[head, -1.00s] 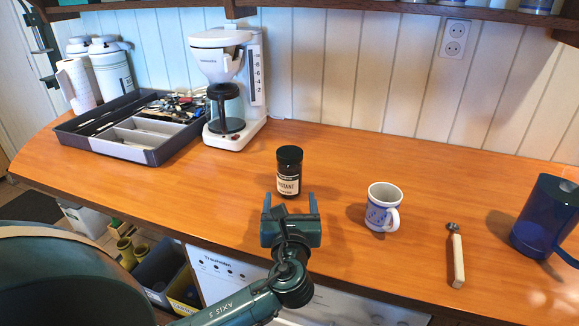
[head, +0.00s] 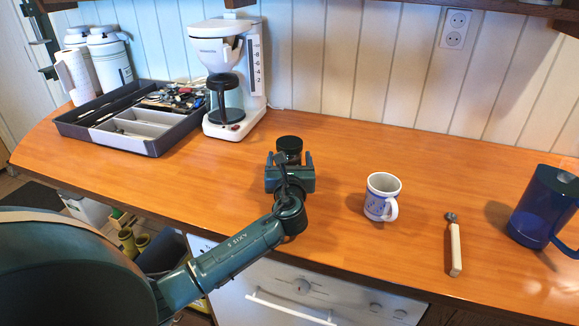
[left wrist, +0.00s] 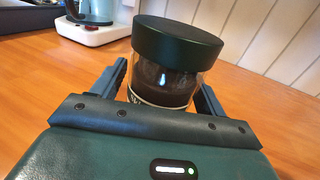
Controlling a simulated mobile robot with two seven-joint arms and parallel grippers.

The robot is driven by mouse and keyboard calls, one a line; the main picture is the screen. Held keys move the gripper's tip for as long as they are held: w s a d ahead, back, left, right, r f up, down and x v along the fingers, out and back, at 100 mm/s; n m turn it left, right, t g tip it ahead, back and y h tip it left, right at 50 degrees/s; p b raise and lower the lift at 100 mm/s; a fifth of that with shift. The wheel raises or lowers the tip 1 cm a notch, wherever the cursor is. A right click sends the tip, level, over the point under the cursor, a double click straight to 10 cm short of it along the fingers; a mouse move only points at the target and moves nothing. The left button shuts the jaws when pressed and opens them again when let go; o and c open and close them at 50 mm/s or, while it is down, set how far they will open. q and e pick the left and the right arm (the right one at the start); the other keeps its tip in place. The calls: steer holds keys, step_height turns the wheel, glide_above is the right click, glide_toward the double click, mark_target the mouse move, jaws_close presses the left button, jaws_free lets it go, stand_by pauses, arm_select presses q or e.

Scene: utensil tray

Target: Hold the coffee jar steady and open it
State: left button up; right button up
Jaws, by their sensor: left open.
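The coffee jar (head: 289,148) is a small dark jar with a dark lid, standing upright on the wooden counter. In the head view my left gripper (head: 290,168) is right in front of it and hides most of its body. In the left wrist view the jar (left wrist: 165,75) stands between the two open fingers of my left gripper (left wrist: 160,90), its wide lid above them and part of a pale label showing. I cannot tell whether the fingers touch the glass. My right gripper is in neither view.
A white and blue mug (head: 381,197) stands to the right of the jar. Further right are a scoop with a pale handle (head: 455,248) and a blue pitcher (head: 541,208). A coffee maker (head: 222,85) and a grey utensil tray (head: 150,146) stand at the back left.

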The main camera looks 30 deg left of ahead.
mark_target(289, 137)
arm_select(q)
steer(key=shift+w+a, duration=0.15)
steer(key=shift+w, duration=0.05)
steer(key=shift+c, duration=0.5)
steer(key=c, duration=1.1)
step_height(289, 137, up, 10)
steer(key=shift+r+p, duration=0.1)
steer(key=shift+p, duration=0.7)
steer(key=shift+c, duration=0.2)
